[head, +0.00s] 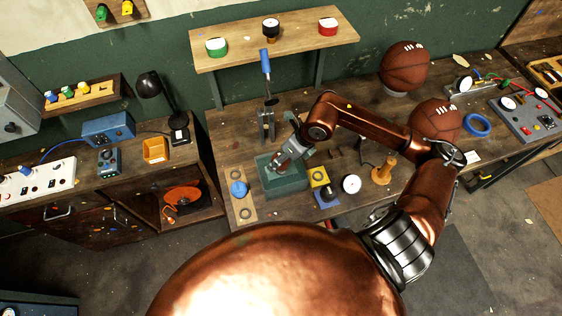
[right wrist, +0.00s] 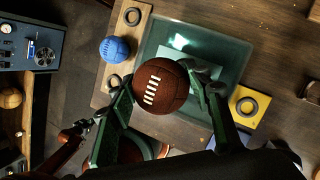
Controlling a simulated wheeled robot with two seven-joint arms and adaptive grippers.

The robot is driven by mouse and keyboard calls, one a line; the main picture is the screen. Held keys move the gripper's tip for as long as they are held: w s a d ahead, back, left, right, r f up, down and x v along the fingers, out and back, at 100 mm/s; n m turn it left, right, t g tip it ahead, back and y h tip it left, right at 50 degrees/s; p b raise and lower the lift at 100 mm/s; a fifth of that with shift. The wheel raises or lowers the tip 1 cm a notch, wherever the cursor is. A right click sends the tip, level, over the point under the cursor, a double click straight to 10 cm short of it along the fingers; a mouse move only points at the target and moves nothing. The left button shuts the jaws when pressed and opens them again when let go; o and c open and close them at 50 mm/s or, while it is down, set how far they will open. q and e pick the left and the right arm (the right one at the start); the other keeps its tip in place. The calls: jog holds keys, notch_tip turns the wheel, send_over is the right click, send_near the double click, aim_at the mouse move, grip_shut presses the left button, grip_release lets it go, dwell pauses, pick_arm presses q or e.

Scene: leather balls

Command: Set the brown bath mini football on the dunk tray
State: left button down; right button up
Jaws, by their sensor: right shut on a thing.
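The brown mini football (right wrist: 160,86), with white laces, is between the fingers of my right gripper (right wrist: 163,92) in the right wrist view. The fingers touch it on its left and right sides. The teal dunk tray (right wrist: 238,62) lies behind it in that view, and the ball overlaps the tray's near left part. In the head view my right gripper (head: 283,158) is at the tray (head: 290,187), and the ball is mostly hidden. I cannot tell whether the ball touches the tray floor. My left gripper is not in view.
A blue ball (head: 238,189) sits on a wooden ring board left of the tray. A yellow ring block (head: 319,177) and a gauge (head: 351,184) stand to the right. Two larger brown laced balls (head: 404,66) (head: 425,118) are farther right. A blue-handled tool (head: 266,65) stands behind.

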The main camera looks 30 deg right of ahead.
jog(key=shift+w+d+f, duration=0.45)
jog(key=shift+w+f, duration=0.1)
jog(key=shift+f, duration=0.25)
notch_tip(320, 180, down, 3)
jog(key=shift+w+d+f+p, duration=0.1)
jog(key=shift+d+p, duration=0.05)
jog(key=shift+p, duration=0.45)
jog(key=shift+f, duration=0.15)
jog(key=shift+f, duration=0.15)
jog(key=o, duration=1.2)
jog(key=shift+o, duration=0.2)
